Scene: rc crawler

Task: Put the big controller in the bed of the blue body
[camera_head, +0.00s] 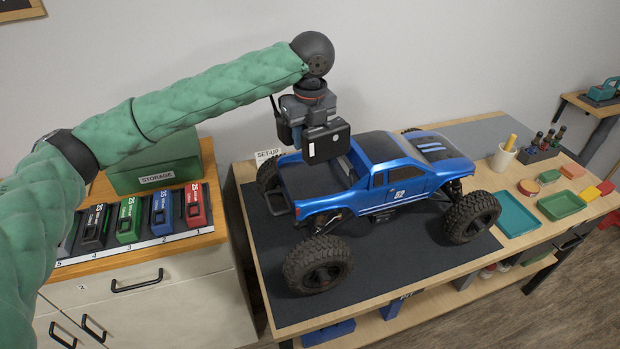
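The blue body (400,183) is on a truck with big black wheels, standing on the dark mat with its cab towards the right. Its dark bed (305,182) is open at the top, and the part that shows looks empty. My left gripper (312,145) points down just above the bed. A dark box-shaped block (328,142) with a small pale mark is at its lower end. I cannot tell whether this block is a controller in the grip or part of the gripper. The fingertips are hidden. My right gripper is not in view.
The truck stands on a wooden workbench (255,290). A cabinet on the left bears a row of coloured boxes (128,220) and a green storage box (155,165).

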